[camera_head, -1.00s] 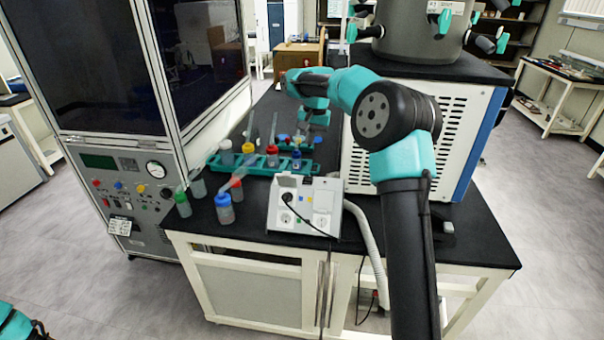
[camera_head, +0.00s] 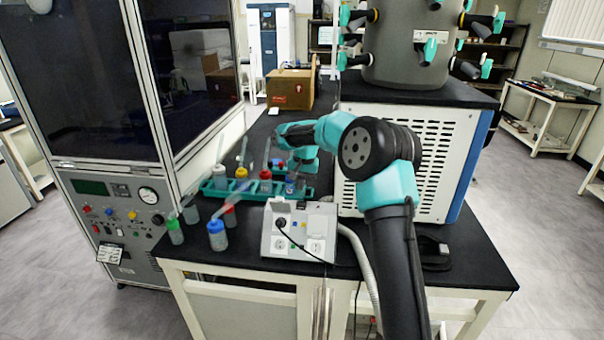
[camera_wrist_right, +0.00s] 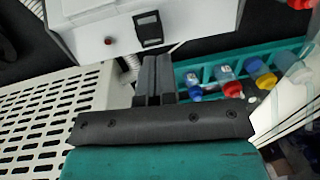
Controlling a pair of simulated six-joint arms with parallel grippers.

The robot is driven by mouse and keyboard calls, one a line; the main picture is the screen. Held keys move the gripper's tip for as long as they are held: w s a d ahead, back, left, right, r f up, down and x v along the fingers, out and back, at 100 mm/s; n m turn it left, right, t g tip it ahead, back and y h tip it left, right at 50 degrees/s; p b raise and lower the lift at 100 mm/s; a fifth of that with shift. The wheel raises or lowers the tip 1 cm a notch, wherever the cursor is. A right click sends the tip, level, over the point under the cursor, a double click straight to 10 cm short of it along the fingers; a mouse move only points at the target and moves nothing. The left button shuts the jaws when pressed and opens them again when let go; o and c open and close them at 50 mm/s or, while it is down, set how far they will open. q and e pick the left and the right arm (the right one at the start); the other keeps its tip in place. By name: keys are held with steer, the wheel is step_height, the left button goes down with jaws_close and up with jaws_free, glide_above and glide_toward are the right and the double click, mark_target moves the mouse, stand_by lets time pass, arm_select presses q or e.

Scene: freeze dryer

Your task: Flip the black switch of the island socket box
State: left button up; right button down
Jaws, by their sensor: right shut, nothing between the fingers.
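The white island socket box (camera_head: 300,232) stands near the front edge of the black bench. A black cable is plugged into its front. My right gripper (camera_head: 298,174) hangs behind the box. In the right wrist view its fingers (camera_wrist_right: 157,62) are shut and empty, pointing at the switch from just below it in the picture. I cannot tell whether they touch. My left gripper is out of view.
A teal rack (camera_head: 215,189) with several capped bottles stands behind and left of the box, close to my right gripper. A blue-capped bottle (camera_head: 217,236) stands left of the box. A white vented machine (camera_head: 425,140) stands to the right.

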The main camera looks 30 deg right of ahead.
mark_target(298, 203)
steer(key=f, duration=0.6)
steer(key=shift+w+a, duration=0.25)
steer(key=shift+a, duration=0.05)
steer(key=shift+s+d, duration=0.1)
